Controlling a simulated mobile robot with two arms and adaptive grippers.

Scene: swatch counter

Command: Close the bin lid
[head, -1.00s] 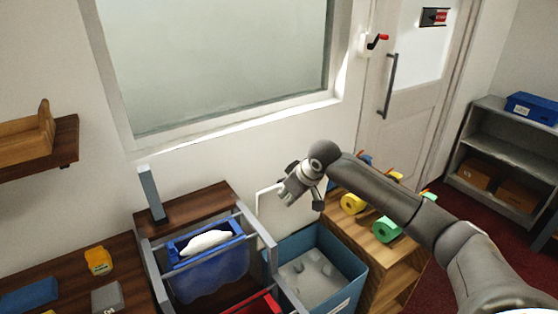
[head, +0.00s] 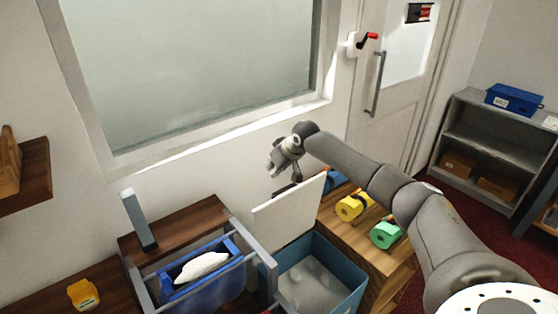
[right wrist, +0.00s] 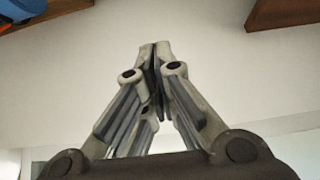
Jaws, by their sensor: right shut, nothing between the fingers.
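The blue bin (head: 352,300) stands low in the middle of the head view, with pale grey contents inside. Its white lid (head: 288,212) is open and stands up, tilted, at the bin's back side near the wall. My right gripper (head: 284,188) is at the lid's top edge, pointing down; whether it touches the lid I cannot tell. In the right wrist view its fingers (right wrist: 155,50) are shut together with nothing between them, against a pale plain surface. My left gripper is not in view.
A wooden shelf unit with yellow (head: 352,206) and green rolls (head: 386,234) stands right of the bin. A grey frame with a blue sling holding a white item (head: 202,267) stands left. The window wall is close behind the lid.

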